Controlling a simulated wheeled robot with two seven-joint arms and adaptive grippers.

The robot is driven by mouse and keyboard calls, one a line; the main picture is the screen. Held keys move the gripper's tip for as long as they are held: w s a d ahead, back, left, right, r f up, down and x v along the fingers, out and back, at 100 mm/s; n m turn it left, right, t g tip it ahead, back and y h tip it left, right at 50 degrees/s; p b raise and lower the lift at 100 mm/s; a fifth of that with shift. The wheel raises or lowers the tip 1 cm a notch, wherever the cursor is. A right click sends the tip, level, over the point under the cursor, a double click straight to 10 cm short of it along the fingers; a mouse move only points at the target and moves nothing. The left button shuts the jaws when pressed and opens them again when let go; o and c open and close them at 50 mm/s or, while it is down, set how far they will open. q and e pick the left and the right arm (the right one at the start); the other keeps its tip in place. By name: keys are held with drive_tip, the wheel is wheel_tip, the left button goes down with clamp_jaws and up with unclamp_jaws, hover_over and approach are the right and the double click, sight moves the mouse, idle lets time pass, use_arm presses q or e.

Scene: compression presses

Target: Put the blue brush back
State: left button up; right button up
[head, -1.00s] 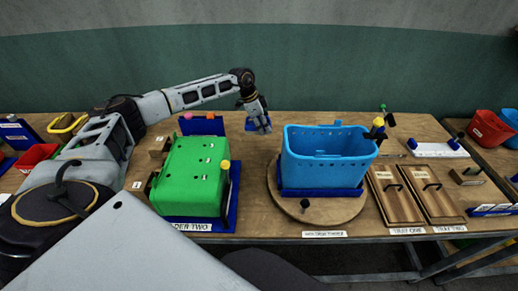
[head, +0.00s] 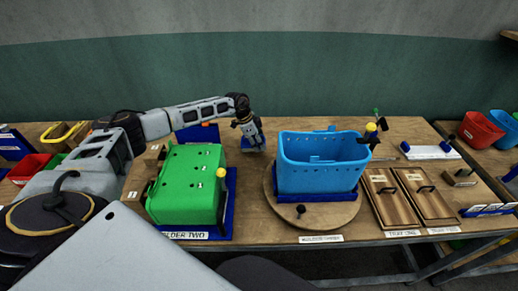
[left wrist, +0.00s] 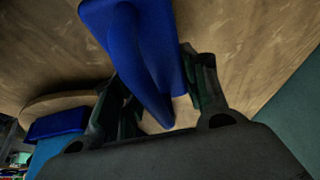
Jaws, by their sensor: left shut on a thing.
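My left gripper (head: 252,142) is low over the back of the table, between the green bin and the blue bin. In the left wrist view its two dark fingers (left wrist: 163,98) are shut on a long, rounded blue piece, which I take to be the blue brush (left wrist: 148,75). A flat blue base (left wrist: 172,28) lies right behind it over the wood; I cannot tell whether the two touch. In the head view the gripper hides most of this blue piece. My right gripper is not in view.
The green bin (head: 187,185) stands on a blue base at the left. The blue bin (head: 322,168) stands on a round wooden turntable (head: 335,215). Two wooden trays (head: 392,200) (head: 428,193) are to the right. A blue panel (head: 197,133) stands behind the green bin. The back middle is mostly clear.

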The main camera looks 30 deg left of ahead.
use_arm(q)
drive_tip(key=shift+f, duration=1.85)
drive_tip(key=o, duration=1.3)
drive_tip(key=shift+f, duration=0.1)
drive_tip(key=v, duration=1.2)
drive_tip(key=shift+b, duration=0.3)
